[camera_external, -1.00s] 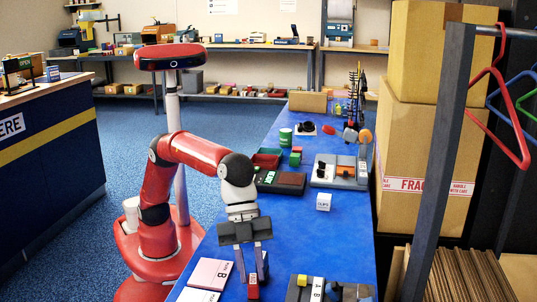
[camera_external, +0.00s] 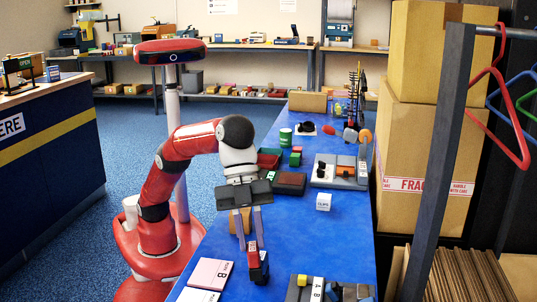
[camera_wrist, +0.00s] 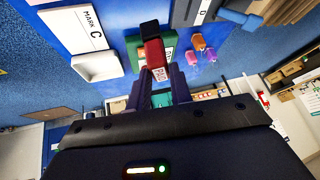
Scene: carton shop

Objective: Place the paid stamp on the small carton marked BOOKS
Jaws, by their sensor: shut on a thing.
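My gripper (camera_external: 252,243) hangs over the near part of the blue table, fingers down, shut on a small red and black stamp (camera_external: 257,266). In the wrist view, the gripper (camera_wrist: 160,78) has the red stamp (camera_wrist: 154,54) between its fingers, with a white label that seems to read PAID. The stamp looks tilted and raised off the table. A small tan carton (camera_external: 236,224) stands just behind the fingers in the external view. No BOOKS mark is readable on it.
A small white box (camera_external: 323,201) stands right of my gripper. Dark trays (camera_external: 289,182) lie farther back. The table between is clear.

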